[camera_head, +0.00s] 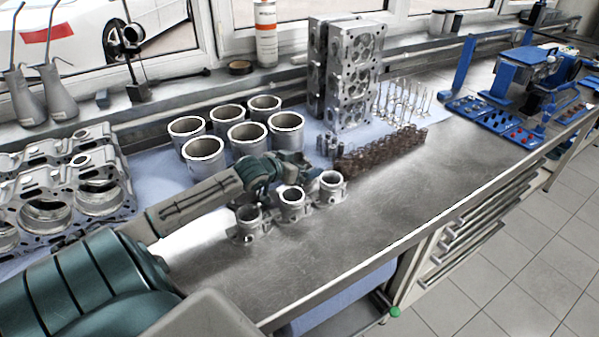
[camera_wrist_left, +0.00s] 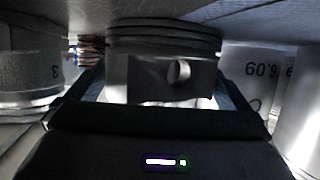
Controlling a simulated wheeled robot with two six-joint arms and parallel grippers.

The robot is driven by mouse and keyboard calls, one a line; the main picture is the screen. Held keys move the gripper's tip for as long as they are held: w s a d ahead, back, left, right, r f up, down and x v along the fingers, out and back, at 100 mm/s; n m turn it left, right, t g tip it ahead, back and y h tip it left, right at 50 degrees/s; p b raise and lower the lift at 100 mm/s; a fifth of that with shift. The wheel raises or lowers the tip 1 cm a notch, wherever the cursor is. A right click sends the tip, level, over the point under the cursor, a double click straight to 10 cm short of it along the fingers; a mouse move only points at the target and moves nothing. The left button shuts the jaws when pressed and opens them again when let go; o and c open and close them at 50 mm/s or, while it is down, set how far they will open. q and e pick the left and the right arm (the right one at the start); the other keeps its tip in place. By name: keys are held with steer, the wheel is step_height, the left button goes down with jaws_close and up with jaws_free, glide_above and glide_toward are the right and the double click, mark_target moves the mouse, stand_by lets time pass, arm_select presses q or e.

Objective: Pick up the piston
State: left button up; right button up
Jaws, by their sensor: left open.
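Three grey metal pistons stand on the bench in the head view: a left one (camera_head: 249,225), a middle one (camera_head: 292,204) and a right one (camera_head: 331,188). My left gripper (camera_head: 292,172) is low behind them, its fingers largely hidden. In the left wrist view, which looks upside down, a piston (camera_wrist_left: 150,75) with ring grooves and a pin hole stands between the open fingers of the left gripper (camera_wrist_left: 160,92). Dark finger edges show on both sides of it; contact is not clear. I cannot tell for certain which piston this is. My right gripper is out of view.
Several cylinder liners (camera_head: 203,152) stand behind the arm. Brown springs (camera_head: 380,152) and an upright cylinder head (camera_head: 350,75) are to the right. Engine blocks (camera_head: 70,190) lie at left. The bench front (camera_head: 400,205) at right is clear.

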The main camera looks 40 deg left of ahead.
arm_select(q)
steer(key=c, duration=0.9)
steer(key=shift+c, duration=0.9)
steer(key=shift+r, duration=0.15)
